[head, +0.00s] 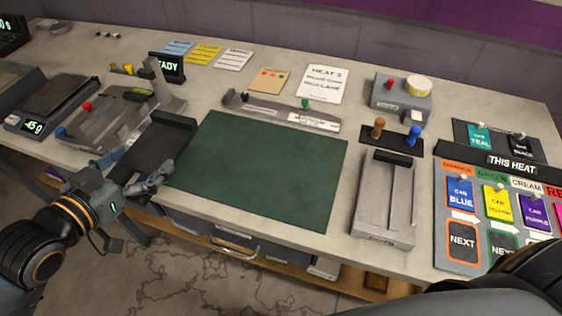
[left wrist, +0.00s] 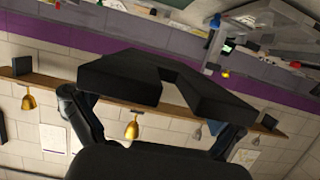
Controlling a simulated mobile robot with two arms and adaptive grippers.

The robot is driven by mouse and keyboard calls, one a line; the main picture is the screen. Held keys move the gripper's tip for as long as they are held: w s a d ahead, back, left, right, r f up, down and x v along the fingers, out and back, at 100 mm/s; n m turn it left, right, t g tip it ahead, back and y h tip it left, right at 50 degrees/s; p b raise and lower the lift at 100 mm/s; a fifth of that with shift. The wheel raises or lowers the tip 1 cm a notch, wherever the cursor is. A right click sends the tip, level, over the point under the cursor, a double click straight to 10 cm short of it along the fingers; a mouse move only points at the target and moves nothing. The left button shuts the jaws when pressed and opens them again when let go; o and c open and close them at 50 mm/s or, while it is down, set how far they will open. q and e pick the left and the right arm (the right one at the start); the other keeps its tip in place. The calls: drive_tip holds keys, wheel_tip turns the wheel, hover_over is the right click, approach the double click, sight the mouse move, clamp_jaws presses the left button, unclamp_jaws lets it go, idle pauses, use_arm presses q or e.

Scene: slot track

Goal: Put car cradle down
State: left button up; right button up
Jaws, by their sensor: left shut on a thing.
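The car cradle (head: 155,145) is a flat black piece at the left of the green mat (head: 262,165) in the head view. In the left wrist view the cradle (left wrist: 175,80) fills the upper middle, with a notch in its near side. My left gripper (head: 132,172) is shut on the cradle, with a finger at each side in the left wrist view (left wrist: 150,120). The cradle overlaps the table's front edge in the picture; I cannot tell whether it touches the table. My right gripper is out of view; only part of my dark arm shows at bottom right.
The green mat is bare. A grey track device (head: 105,120) with a red knob stands behind the cradle, near a scale (head: 45,105). A long grey bar (head: 280,110) lies behind the mat. A grey slotted stand (head: 385,205) and a card board (head: 485,215) are at right.

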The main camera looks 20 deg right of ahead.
use_arm(q)
drive_tip(key=shift+w+d+f, duration=0.15)
drive_tip(key=shift+w, duration=0.05)
drive_tip(key=w+d+f+p, duration=0.1)
drive_tip(key=w+d+f, duration=0.2)
drive_tip(key=d, duration=0.4)
hover_over(218, 169)
drive_tip(key=a, duration=0.1)
drive_tip(key=f, duration=0.5)
drive_tip(key=shift+s+f, duration=0.2)
drive_tip(key=shift+s, duration=0.15)
drive_tip(key=shift+w+d+f, duration=0.2)
drive_tip(key=shift+d+f, duration=0.2)
drive_tip(key=shift+f, duration=0.1)
drive_tip(key=shift+d+f, duration=0.15)
drive_tip(key=shift+f, duration=1.6)
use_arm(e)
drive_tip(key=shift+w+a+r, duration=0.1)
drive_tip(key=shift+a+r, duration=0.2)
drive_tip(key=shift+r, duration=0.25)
use_arm(q)
drive_tip(key=shift+f, duration=0.2)
drive_tip(key=o, duration=0.8)
drive_tip(key=shift+c, duration=0.2)
